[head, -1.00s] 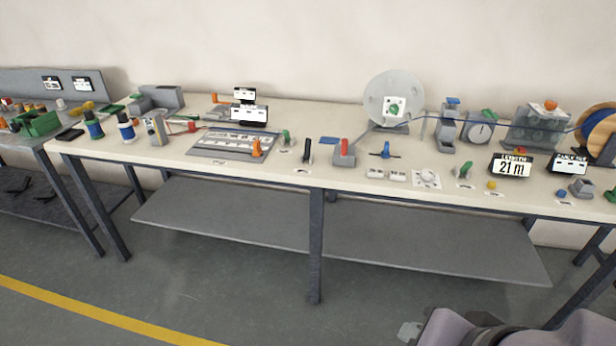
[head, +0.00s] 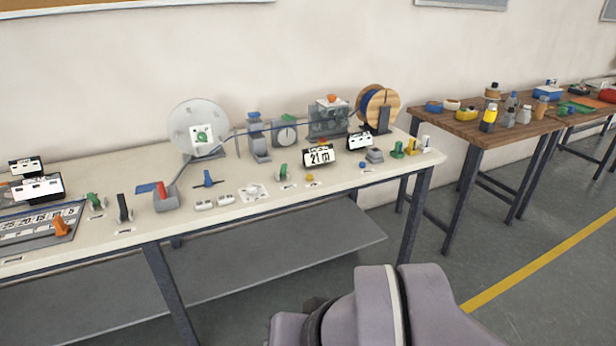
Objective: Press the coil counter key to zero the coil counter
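The counter display (head: 318,157) stands near the front of the bench, right of the middle. It reads "LENGTH 21 m". A small orange piece sits at its top. A small yellow button (head: 309,178) lies on the bench in front of it, with a label beside it. I cannot tell which of these is the coil counter key. A second display (head: 361,140) stands to the right, with a small blue button (head: 362,165) in front. My arm shows at the bottom of the picture, short of the bench; my gripper is out of view.
The bench (head: 330,187) also holds a grey disc (head: 181,118), a dial unit (head: 285,134), a wooden cable spool (head: 366,98), a green lever (head: 283,172) and a red-handled tool (head: 162,190). A brown table (head: 470,128) stands to the right. Open floor lies in front of it.

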